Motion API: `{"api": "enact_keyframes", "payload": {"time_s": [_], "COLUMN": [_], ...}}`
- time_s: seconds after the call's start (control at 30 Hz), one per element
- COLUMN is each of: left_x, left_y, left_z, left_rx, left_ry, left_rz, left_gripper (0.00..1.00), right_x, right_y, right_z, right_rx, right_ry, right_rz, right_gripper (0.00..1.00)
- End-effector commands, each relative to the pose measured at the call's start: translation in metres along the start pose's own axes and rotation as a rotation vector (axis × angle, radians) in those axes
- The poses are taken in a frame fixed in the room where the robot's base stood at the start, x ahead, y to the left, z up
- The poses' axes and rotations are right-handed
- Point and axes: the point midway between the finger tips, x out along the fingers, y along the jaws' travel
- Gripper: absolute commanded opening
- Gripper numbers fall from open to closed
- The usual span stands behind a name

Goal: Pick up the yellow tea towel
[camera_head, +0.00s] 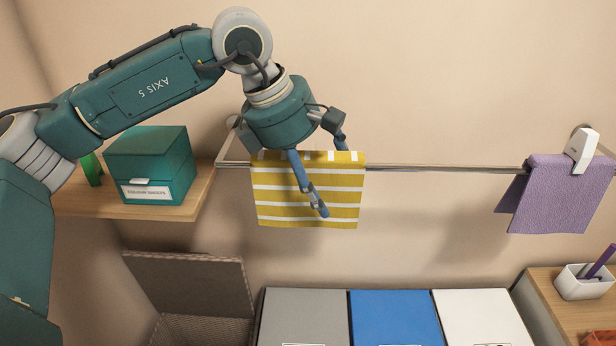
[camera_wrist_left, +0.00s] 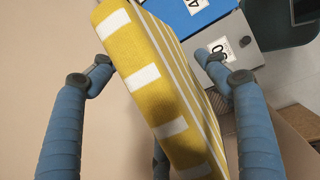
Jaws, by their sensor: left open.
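The yellow tea towel (camera_head: 280,208) with white stripes hangs folded over the wall rail in the head view. My left gripper (camera_head: 330,180) is open above and in front of it, with one blue finger reaching down across its front and another behind near the rail. In the left wrist view the towel (camera_wrist_left: 150,70) lies between the spread fingers of the gripper (camera_wrist_left: 160,80). I cannot tell whether any finger touches the cloth. The right gripper is not in either view.
A metal rail (camera_head: 440,167) runs along the wall, with a purple towel (camera_head: 565,195) and white clip (camera_head: 581,149) at right. A green box (camera_head: 150,165) stands on a wooden shelf (camera_head: 85,205) at left. Below are a wicker hamper (camera_head: 190,285) and grey, blue (camera_head: 390,318) and white bins.

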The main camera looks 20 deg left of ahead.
Motion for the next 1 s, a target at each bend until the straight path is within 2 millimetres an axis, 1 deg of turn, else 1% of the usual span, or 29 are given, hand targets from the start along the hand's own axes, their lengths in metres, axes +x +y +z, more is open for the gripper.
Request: {"api": "enact_keyframes", "payload": {"time_s": [0.7,0.97,1.0], "left_x": [0.0045,0.0041,0.0041], "left_y": [-0.0007,-0.0007,-0.0007], "left_z": [-0.0018,-0.0018,-0.0018], "left_rx": [0.0,0.0,0.0], "left_ry": [-0.001,0.0,0.0], "left_rz": [0.0,0.0,0.0], "left_gripper": [0.75,0.75,0.73], "right_x": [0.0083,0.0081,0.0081], "right_y": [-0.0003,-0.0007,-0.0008], "right_z": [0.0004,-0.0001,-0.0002], "right_rx": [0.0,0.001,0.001], "right_ry": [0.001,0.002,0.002], "right_rz": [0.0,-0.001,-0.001], "right_gripper": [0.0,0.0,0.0]}}
